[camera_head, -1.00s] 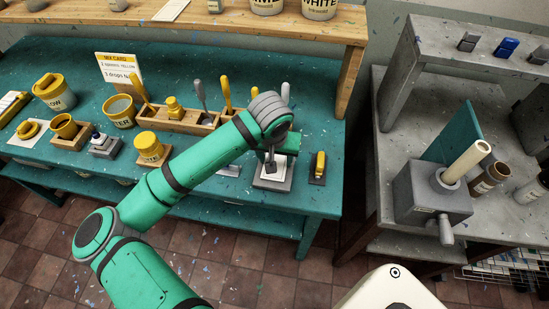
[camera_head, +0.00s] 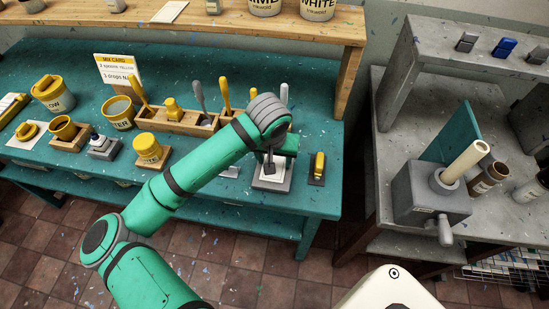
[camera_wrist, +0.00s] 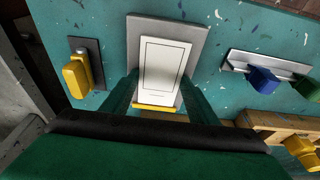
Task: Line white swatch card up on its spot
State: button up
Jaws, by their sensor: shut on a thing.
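The white swatch card (camera_wrist: 162,65) lies over a grey plate (camera_wrist: 193,40) in the wrist view, roughly lined up with it and with grey showing around it. A thin dark outline runs inside the card's edge. My gripper (camera_wrist: 153,92) has its two green fingers at either side of the card's near end and is shut on it. A yellow strip (camera_wrist: 157,108) shows at the card's near end between the fingers. In the head view the grey plate (camera_head: 272,184) sits near the bench's front edge, and my wrist hides much of the card. I cannot tell whether the card touches the plate.
A yellow-handled tool on a dark plate (camera_head: 317,168) stands just right. In the wrist view, blue and green pieces (camera_wrist: 265,76) sit on a rail to the right. A wooden rack (camera_head: 178,121) with several tools stands behind my arm on the teal bench (camera_head: 70,100).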

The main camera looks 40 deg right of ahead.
jog(key=shift+r, duration=0.1)
jog(key=o, duration=1)
jog(key=shift+d, duration=0.1)
jog(key=shift+c, duration=0.9)
notch_tip(320, 180, up, 7)
